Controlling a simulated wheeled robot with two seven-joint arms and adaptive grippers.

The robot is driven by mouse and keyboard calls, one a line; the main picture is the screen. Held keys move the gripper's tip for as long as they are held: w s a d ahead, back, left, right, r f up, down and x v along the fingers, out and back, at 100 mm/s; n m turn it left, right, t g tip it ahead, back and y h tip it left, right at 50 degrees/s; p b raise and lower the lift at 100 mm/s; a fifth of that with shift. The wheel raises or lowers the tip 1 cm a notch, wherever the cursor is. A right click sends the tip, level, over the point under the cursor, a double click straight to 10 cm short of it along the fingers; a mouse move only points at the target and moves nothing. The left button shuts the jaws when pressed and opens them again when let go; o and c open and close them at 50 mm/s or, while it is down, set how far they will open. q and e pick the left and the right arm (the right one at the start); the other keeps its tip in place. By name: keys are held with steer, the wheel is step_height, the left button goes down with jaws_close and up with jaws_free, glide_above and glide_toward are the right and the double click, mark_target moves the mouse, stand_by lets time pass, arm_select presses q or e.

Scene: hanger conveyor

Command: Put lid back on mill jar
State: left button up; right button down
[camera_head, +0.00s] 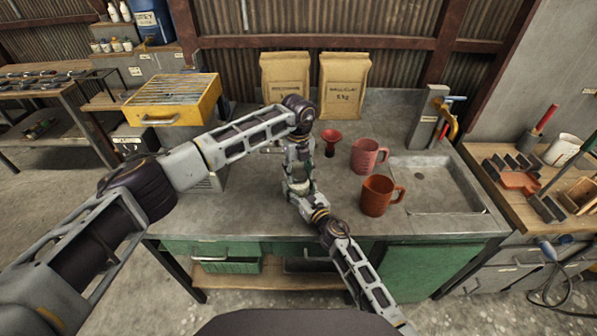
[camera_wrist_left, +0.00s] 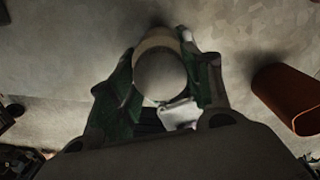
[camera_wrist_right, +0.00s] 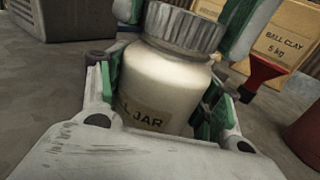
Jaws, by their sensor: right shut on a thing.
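The cream mill jar (camera_wrist_right: 158,85), with part of its label hidden, stands upright in the right wrist view. My right gripper (camera_wrist_right: 160,105) is shut on its body from both sides. The ribbed grey lid (camera_wrist_right: 186,30) sits on the jar's mouth, level as far as I can see. My left gripper (camera_wrist_left: 157,55) is above, its green-padded fingers on either side of the lid, which shows as a round top in the left wrist view (camera_wrist_left: 160,77). I cannot tell whether these fingers press on it. In the head view my left gripper (camera_head: 297,165) mostly hides the jar.
A red funnel (camera_head: 331,140), a pink mug (camera_head: 368,156) and an orange-brown mug (camera_head: 378,197) stand right of my grippers. Two clay bags (camera_head: 345,85) lean at the back. A shallow sink (camera_head: 437,175) lies right. The bench front (camera_head: 250,220) is clear.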

arm_select(q)
steer(key=c, duration=0.3)
steer(key=shift+m, duration=2)
steer(key=shift+c, duration=0.4)
steer(key=m, duration=0.4)
steer(key=shift+m, duration=0.3)
steer(key=m, duration=0.4)
steer(key=shift+m, duration=0.3)
steer(key=m, duration=0.4)
steer(key=shift+m, duration=0.4)
steer(key=o, duration=1.2)
steer(key=shift+c, duration=0.2)
